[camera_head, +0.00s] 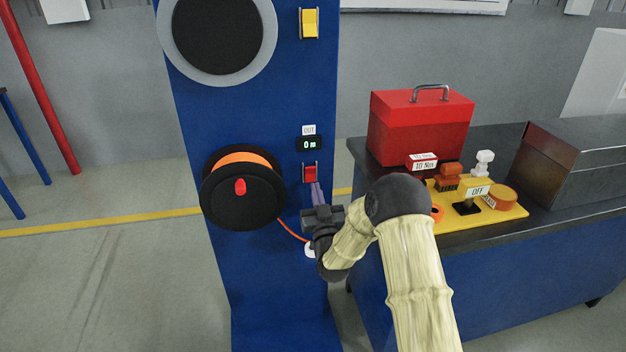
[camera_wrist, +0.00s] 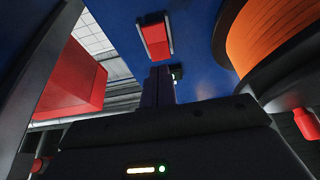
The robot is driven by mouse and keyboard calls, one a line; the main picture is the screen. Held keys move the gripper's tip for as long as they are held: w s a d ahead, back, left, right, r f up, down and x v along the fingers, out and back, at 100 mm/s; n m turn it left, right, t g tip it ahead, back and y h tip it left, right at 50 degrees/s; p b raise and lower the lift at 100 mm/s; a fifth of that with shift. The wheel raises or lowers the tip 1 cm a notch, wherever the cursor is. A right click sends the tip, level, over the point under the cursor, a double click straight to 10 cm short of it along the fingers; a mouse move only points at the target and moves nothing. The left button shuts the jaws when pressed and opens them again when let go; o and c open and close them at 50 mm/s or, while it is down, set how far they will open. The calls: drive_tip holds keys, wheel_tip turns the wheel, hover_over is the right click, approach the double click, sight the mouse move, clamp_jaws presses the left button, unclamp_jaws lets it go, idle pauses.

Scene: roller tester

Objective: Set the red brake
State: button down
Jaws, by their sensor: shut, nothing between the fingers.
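The red brake (camera_head: 309,174) is a small red rocker in a metal frame on the blue column, below the "OUT 0 m" display (camera_head: 309,144). It also shows in the wrist view (camera_wrist: 156,38), top middle. My gripper (camera_head: 316,188) is shut and empty, its fingers pointing up just below the brake. In the wrist view the fingers (camera_wrist: 158,82) end close under the brake's lower edge; I cannot tell whether they touch it. The hose reel (camera_head: 243,188) with an orange coil and a red knob (camera_head: 240,187) is left of the brake; it fills the upper right of the wrist view (camera_wrist: 270,45).
A yellow rocker (camera_head: 310,23) sits higher on the column, beside a large round dark disc (camera_head: 218,32). To the right, a bench (camera_head: 480,235) bears a red toolbox (camera_head: 420,130), a yellow board (camera_head: 510,212) with small parts and a dark box (camera_head: 570,165). The floor at left is clear.

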sight(311, 170)
drive_tip(key=shift+x, duration=2.25)
